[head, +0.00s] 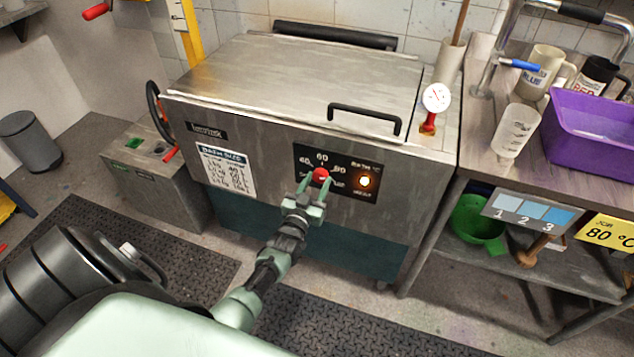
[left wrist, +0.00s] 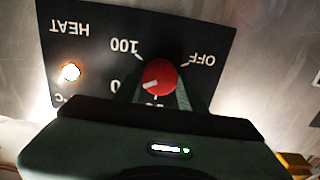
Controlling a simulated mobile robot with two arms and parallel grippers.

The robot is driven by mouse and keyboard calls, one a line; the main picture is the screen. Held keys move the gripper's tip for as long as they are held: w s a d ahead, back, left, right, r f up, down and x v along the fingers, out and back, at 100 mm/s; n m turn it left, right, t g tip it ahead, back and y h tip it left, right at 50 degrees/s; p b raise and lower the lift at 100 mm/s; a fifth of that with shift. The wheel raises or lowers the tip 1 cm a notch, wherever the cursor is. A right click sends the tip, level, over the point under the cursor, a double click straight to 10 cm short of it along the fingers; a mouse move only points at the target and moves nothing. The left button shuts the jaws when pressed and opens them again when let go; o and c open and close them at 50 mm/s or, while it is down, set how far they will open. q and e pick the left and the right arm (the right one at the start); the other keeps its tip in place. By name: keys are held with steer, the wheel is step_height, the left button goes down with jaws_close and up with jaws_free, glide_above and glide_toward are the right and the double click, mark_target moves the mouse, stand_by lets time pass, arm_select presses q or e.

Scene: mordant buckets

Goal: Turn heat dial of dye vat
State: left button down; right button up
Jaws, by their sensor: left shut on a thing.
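The dye vat (head: 290,85) is a big steel tank with its lid down. Its black control panel (head: 340,160) carries the red heat dial (head: 321,174) and a lit orange lamp (head: 364,181). My left gripper (head: 312,186) is shut on the heat dial, with a finger on each side. In the left wrist view the panel is upside down, and the dial (left wrist: 159,77) shows a white mark pointing left, near a partly hidden number ending in 0. OFF and 100 are readable there; other numbers are partly covered by my gripper. My right gripper is not in view.
A yellow job card (head: 610,235) reads 80 °C on the right bench. A purple tub (head: 595,140), jugs and a beaker (head: 515,135) stand on the bench. A grey box (head: 150,180) stands left of the vat. A lid handle (head: 365,118) juts out above the panel.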

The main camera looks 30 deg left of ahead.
arm_select(q)
steer(key=shift+f, duration=0.1)
steer(key=c, duration=0.8)
jaws_free()
steer(key=shift+c, duration=0.2)
steer(key=v, duration=0.7)
steer(key=shift+s, duration=0.4)
